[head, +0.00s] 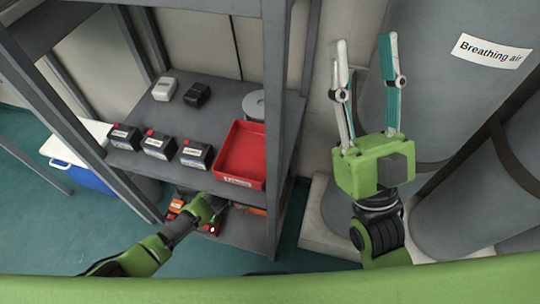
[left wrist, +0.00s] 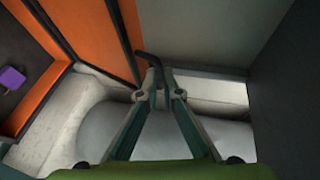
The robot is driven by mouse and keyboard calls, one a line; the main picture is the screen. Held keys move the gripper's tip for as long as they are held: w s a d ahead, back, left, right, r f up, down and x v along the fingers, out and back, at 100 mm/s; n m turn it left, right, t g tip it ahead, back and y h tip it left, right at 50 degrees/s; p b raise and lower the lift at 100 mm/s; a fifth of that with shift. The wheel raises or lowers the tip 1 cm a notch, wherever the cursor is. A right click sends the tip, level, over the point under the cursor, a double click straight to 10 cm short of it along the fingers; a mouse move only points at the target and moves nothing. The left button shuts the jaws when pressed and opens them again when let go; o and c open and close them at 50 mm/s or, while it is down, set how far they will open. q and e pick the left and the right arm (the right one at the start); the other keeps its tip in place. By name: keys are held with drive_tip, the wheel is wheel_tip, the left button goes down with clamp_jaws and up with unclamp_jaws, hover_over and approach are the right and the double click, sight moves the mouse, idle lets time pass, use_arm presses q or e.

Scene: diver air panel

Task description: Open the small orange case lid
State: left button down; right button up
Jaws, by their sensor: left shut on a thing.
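In the left wrist view an orange case (left wrist: 48,97) shows at the left, with a dark inside and a purple block (left wrist: 12,78) in it. An orange panel (left wrist: 108,35) with a dark edge, apparently its lid, stands raised beside it. My left gripper (left wrist: 157,70) is shut on a dark bent piece (left wrist: 148,57), apparently the lid's handle, at the panel's edge. In the head view my left gripper's body (head: 205,207) reaches the lower shelf; its fingertips are hidden there. My right gripper (head: 364,42) is open and empty, pointing up.
The shelf (head: 150,110) above the left gripper carries several black boxes (head: 159,147), a red tray (head: 243,150) and a grey disc (head: 255,105). A shelf post (head: 275,120) stands between my arms. Large grey cylinders (head: 450,110) are at right.

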use_arm(q)
drive_tip(key=shift+w+d+r, duration=0.15)
drive_tip(key=shift+w+r, duration=0.3)
drive_tip(key=shift+r, duration=0.25)
drive_tip(key=c, duration=2.2)
unclamp_jaws()
drive_tip(key=shift+s+f, duration=0.1)
drive_tip(key=shift+s, duration=0.05)
drive_tip(key=shift+f, duration=0.15)
drive_tip(key=v, duration=1.2)
drive_tip(key=shift+s+f, duration=0.1)
